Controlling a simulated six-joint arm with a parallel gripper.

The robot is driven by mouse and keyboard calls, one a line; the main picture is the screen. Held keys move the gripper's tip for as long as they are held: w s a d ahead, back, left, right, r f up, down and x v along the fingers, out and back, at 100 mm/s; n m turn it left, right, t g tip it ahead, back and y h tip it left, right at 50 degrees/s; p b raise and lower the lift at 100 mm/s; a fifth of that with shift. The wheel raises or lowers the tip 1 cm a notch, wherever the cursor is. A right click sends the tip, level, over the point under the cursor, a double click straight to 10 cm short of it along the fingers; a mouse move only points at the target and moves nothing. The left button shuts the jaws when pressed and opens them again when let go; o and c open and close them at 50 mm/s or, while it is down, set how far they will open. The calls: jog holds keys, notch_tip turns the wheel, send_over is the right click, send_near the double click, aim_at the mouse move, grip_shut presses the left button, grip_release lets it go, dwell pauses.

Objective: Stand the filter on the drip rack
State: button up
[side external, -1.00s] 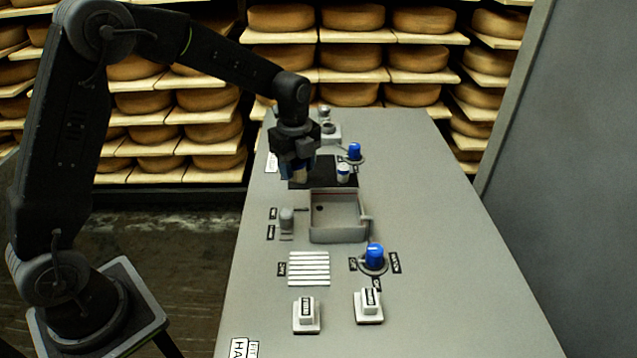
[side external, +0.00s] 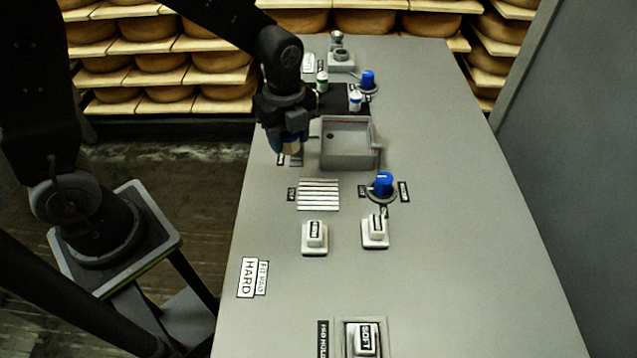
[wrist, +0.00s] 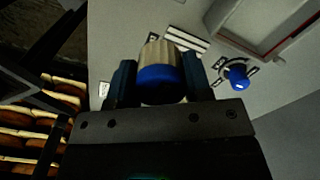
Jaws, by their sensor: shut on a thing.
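My gripper (side external: 287,143) is shut on a filter (side external: 291,149), a ribbed beige cylinder with a blue band. In the wrist view the filter (wrist: 160,72) sits between the two fingers of my gripper (wrist: 160,80), its ribbed end pointing away from the camera. The drip rack (side external: 318,194), a flat set of white slats, lies on the grey bench, nearer the camera than my gripper and a little right. It also shows in the wrist view (wrist: 187,38), just beyond the filter. The filter is apart from the rack, and my gripper hides part of it.
A grey sink basin (side external: 374,155) stands right of my gripper. A blue knob (side external: 383,183) is right of the rack. Two white labelled blocks (side external: 315,236) (side external: 375,230) stand in front. Two small containers (side external: 355,101) (side external: 322,82) stand by the black mat (side external: 334,98).

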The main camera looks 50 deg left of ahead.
send_over(318, 194)
notch_tip(318, 194, down, 4)
jog(key=shift+f, duration=2.15)
jog(key=shift+f, duration=0.15)
jog(key=o, duration=0.9)
